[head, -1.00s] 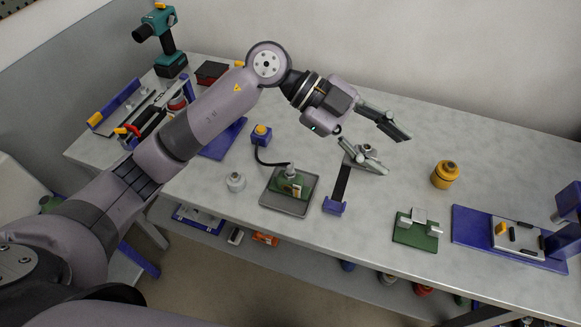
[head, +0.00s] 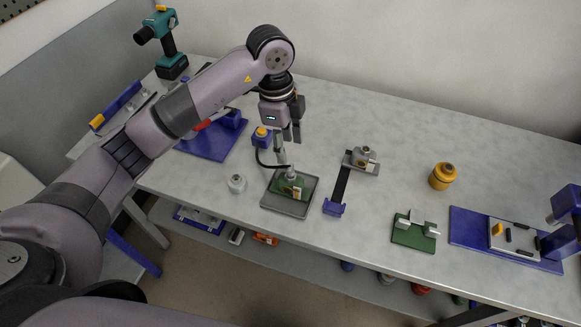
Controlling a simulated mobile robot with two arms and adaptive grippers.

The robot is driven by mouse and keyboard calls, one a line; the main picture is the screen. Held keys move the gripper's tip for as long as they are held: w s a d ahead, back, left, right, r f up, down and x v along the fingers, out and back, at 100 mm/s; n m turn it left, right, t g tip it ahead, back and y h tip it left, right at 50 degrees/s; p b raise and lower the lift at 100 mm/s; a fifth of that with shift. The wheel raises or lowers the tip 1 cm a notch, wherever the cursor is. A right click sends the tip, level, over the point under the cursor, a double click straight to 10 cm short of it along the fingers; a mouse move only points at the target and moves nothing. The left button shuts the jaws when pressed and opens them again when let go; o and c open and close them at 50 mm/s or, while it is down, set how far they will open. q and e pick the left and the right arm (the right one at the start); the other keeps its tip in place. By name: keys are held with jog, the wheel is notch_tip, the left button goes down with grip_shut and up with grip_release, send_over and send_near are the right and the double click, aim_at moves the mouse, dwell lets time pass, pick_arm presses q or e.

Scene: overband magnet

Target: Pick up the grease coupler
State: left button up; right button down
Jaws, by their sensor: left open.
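The grease coupler (head: 291,172) looks to be the small metal fitting at the end of a black hose. It stands upright on a green block (head: 293,188) in a grey tray (head: 286,208). The hose runs to a blue base with a yellow top (head: 262,137). My left gripper (head: 289,150) points down, open, with its fingers just above the coupler. One finger reaches lower in the picture and partly overlaps the space by the coupler. I cannot tell whether it touches. My right gripper is not in view.
A clamp-like metal part on a blue-ended strip (head: 335,207) lies to the right. Further right are a yellow canister (head: 442,176), a green fixture (head: 414,235) and a blue plate (head: 470,227). The table's back middle is clear.

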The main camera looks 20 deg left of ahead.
aim_at(290, 166)
pick_arm(q)
jog(key=f, duration=0.3)
jog(key=shift+d+f, duration=0.15)
jog(key=shift+d, duration=0.1)
jog(key=shift+f+p, duration=0.5)
jog(key=shift+p, duration=0.15)
notch_tip(290, 166, down, 4)
jog(key=shift+w+d+r+p, duration=0.1)
jog(key=shift+d+r+p, duration=0.05)
jog(key=shift+p, duration=0.55)
jog(key=shift+f, duration=0.4)
jog(key=shift+c, duration=0.2)
grip_shut()
